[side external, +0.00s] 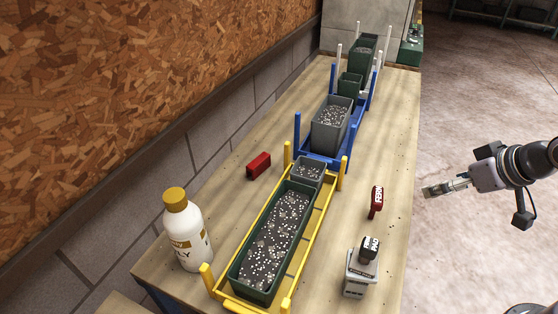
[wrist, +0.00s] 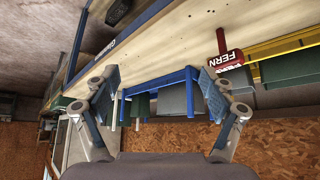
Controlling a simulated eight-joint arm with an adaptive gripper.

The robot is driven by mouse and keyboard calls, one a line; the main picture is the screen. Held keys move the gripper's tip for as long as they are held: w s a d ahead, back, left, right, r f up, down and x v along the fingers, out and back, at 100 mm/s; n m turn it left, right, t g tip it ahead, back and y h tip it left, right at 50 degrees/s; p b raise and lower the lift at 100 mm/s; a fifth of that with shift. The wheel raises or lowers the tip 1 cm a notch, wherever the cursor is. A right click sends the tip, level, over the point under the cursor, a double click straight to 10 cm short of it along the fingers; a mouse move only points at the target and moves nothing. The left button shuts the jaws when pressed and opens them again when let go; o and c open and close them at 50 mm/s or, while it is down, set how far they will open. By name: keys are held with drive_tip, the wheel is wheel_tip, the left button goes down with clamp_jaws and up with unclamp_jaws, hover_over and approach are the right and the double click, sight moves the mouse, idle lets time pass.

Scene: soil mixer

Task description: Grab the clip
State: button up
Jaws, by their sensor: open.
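A dark red clip-like tag (side external: 376,202) lettered FERN stands on the bench, right of the yellow rack. It also shows in the wrist view, right of centre, as the red FERN piece (wrist: 225,60). I cannot tell for certain which of these is the clip. My gripper (side external: 430,191) is open and empty, off the bench's right edge and apart from the FERN piece. In the wrist view my gripper (wrist: 158,92) has its fingers spread wide.
A yellow rack (side external: 328,205) holds soil-filled pots; a blue rack (side external: 315,159) with more pots stands behind it. A white bottle (side external: 187,238) and a red block (side external: 258,165) are on the left.

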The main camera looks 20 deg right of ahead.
drive_tip(key=shift+o, duration=0.9)
drive_tip(key=w+a+r+n+g, duration=0.1)
drive_tip(key=w+a+r+n, duration=0.1)
drive_tip(key=w+a+r, duration=0.45)
drive_tip(key=n+g+y, duration=0.1)
drive_tip(key=n+g, duration=0.3)
drive_tip(key=g, duration=0.1)
hover_over(259, 160)
drive_tip(key=s, duration=0.1)
wheel_tip(259, 160, down, 6)
drive_tip(key=f, duration=0.6)
drive_tip(key=w+f, duration=0.1)
drive_tip(key=f, duration=0.3)
drive_tip(key=c, duration=0.9)
